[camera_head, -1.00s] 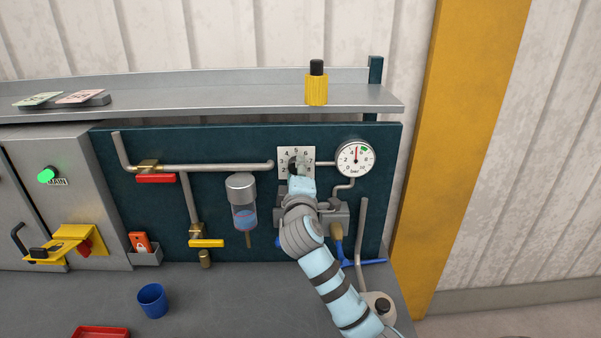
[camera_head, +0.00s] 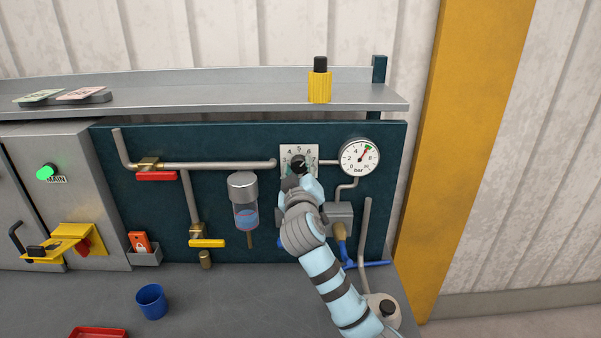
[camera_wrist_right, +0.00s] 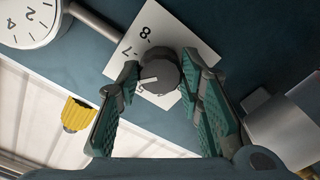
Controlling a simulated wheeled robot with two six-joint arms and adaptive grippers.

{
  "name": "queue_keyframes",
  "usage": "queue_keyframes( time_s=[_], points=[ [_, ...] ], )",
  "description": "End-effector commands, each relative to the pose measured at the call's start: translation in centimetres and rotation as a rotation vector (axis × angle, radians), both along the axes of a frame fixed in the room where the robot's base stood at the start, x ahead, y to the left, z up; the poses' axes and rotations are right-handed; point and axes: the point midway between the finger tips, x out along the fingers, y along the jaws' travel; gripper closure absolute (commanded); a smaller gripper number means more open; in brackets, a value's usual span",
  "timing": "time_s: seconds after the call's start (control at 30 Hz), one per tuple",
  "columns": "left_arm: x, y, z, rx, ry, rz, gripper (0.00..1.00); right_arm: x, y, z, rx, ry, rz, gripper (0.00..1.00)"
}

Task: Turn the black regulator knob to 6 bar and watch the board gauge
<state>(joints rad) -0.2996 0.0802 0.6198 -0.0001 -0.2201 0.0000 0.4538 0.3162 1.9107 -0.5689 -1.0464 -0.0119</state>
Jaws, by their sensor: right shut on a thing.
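The black regulator knob (camera_head: 298,161) sits on a white numbered dial plate (camera_head: 286,151) on the dark teal board. My right gripper (camera_head: 300,171) is at the knob, its fingers closed around it. In the right wrist view the knob (camera_wrist_right: 160,76) sits between the green-padded fingers (camera_wrist_right: 161,69); its white pointer line shows, and 7 and 8 are readable on the plate. The number at the pointer is partly hidden by a finger. The board gauge (camera_head: 358,160), marked bar, has its needle tilted up and right, near the green mark around 6. My left gripper is out of view.
A yellow black-capped bottle (camera_head: 319,88) stands on the shelf (camera_head: 220,104) above. Red-handled (camera_head: 156,176) and yellow-handled (camera_head: 207,243) valves and a clear filter bowl (camera_head: 245,215) are left of the knob. A blue cup (camera_head: 151,303) stands on the bench.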

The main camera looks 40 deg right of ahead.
Motion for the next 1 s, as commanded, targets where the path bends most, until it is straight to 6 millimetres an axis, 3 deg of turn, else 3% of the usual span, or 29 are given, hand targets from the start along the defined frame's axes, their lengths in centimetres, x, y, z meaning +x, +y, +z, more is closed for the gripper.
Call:
queue_keyframes(
  time_s=[0.57, 0.6, 0.7, 1.0],
  points=[
    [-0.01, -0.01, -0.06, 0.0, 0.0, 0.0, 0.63, 0.0, 0.0, 0.58, 0.019, -0.032, 0.002, 0.94],
    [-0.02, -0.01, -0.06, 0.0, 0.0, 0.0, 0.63, 0.0, -0.01, 0.56, 0.019, -0.031, 0.001, 0.6],
    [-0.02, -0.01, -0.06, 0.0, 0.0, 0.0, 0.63, -0.01, -0.01, 0.43, 0.021, -0.028, 0.001, 0.46],
    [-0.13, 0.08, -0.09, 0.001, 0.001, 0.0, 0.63, -0.08, 0.09, 0.17, 0.024, -0.023, 0.001, 0.46]
  ],
)
